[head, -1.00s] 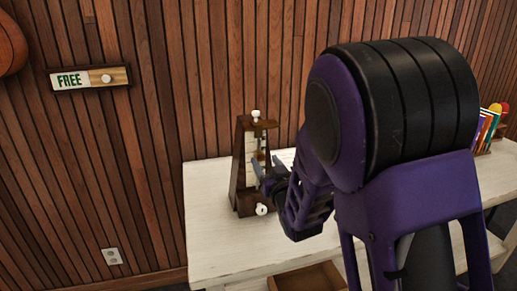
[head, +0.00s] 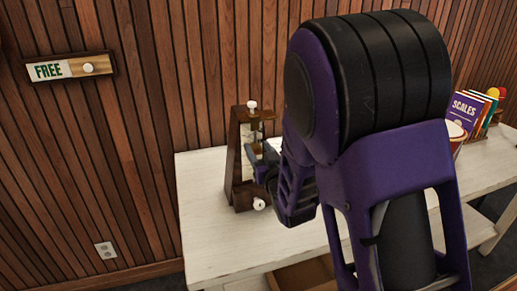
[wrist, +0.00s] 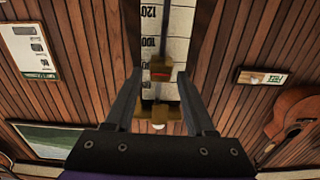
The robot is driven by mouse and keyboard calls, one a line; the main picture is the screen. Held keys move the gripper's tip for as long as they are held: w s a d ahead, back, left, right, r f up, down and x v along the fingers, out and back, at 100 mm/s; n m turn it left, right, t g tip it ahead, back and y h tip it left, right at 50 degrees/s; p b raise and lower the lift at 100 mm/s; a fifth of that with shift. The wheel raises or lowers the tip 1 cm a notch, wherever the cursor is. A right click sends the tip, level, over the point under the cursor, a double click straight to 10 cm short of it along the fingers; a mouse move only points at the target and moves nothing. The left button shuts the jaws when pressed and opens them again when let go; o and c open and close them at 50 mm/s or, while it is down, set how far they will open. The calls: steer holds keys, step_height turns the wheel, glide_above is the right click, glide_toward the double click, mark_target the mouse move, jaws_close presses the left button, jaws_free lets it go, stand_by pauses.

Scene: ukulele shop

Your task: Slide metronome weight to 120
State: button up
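The metronome (head: 236,180) is a dark wooden pyramid-like case with a pale scale, standing upright on the white table. In the wrist view its scale (wrist: 178,45) appears upside down, with 120 and 100 legible. A small brass weight with a red line (wrist: 160,73) sits on the rod, on the picture's lower side of the 100 label. The exact reading there is unclear. My gripper (wrist: 159,73) has its fingers apart, one on each side of the weight, with gaps visible. In the head view my gripper (head: 262,166) is at the metronome's front, partly hidden by my arm.
The white table (head: 205,235) has an open drawer (head: 303,275) in front. White knobs are on the metronome's top (head: 251,105) and lower front (head: 259,204). Books (head: 467,113) and a round container (head: 455,136) stand at right. A FREE sign (head: 70,69) hangs on the wall.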

jaws_close()
stand_by(1.2)
